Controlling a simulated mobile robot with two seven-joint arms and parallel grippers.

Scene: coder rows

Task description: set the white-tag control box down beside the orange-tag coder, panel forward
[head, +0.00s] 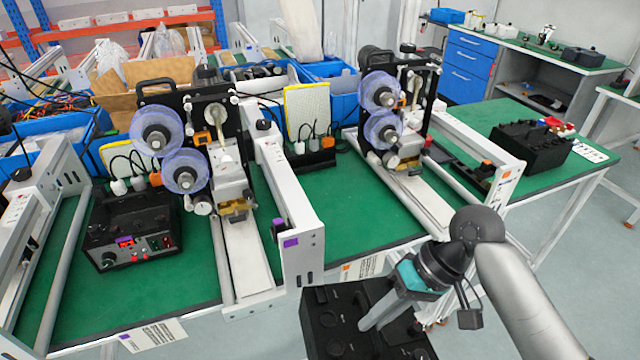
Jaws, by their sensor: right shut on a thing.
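My right gripper (376,314) comes in from the lower right and is shut on a black control box (336,308). The box is held at the bottom of the view, in front of the table's near edge; its lower part is cut off and I cannot make out a white tag on it. The orange-tag coder (402,112), with two clear blue-rimmed reels, stands at the back centre right. Orange tags show at the right end of its frame (478,150) and on a card at the table edge (362,267). My left gripper is not in view.
A purple-tag coder (190,160) stands left, with another control box (132,228) showing a red display beside it. A third black box (528,146) sits on the right-hand green table. Bare green tabletop (345,205) lies left of the orange-tag coder, before a power strip (312,160).

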